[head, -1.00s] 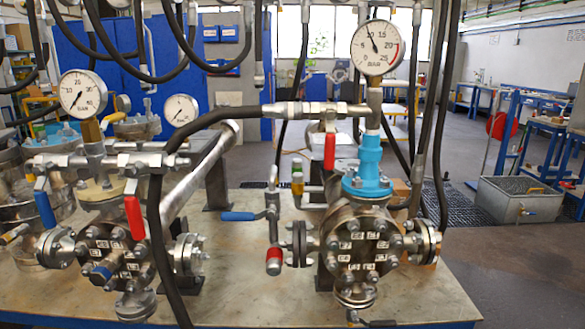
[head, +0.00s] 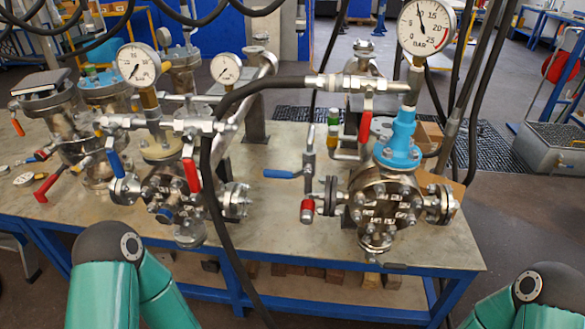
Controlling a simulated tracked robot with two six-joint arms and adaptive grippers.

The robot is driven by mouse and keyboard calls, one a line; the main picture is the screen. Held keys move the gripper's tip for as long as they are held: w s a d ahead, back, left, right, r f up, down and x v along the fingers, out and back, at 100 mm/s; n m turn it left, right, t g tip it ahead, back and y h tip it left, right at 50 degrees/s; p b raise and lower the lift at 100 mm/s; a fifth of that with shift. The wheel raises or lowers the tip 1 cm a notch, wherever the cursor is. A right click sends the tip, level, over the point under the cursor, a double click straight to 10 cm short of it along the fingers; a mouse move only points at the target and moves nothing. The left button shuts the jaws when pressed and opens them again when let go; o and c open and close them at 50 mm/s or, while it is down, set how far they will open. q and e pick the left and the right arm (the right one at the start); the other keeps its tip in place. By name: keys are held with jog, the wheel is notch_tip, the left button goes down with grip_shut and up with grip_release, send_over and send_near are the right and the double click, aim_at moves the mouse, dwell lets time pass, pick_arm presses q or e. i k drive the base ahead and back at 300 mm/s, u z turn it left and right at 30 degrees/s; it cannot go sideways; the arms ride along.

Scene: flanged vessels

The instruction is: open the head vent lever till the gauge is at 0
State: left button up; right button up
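The right flanged vessel (head: 383,215) stands on the table with a blue neck (head: 402,145) on its top. Above the neck is a large round gauge (head: 427,28) in BAR, its needle near 10. A red lever (head: 365,127) hangs down on the pipework just left of the neck. A blue lever (head: 283,174) lies level on a valve to the vessel's left. I cannot tell for sure which lever is the head vent. Neither gripper shows; only my green arm links are at the bottom corners.
Another flanged vessel (head: 165,195) with blue and red levers stands left of the first. A black hose (head: 207,150) runs from the top pipe down across the table front. Black cables hang at right.

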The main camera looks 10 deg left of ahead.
aim_at(272, 174)
jog(key=k, duration=1.2)
jog(key=z, duration=0.35)
jog(key=i, duration=1.55)
jog(key=u, duration=0.4)
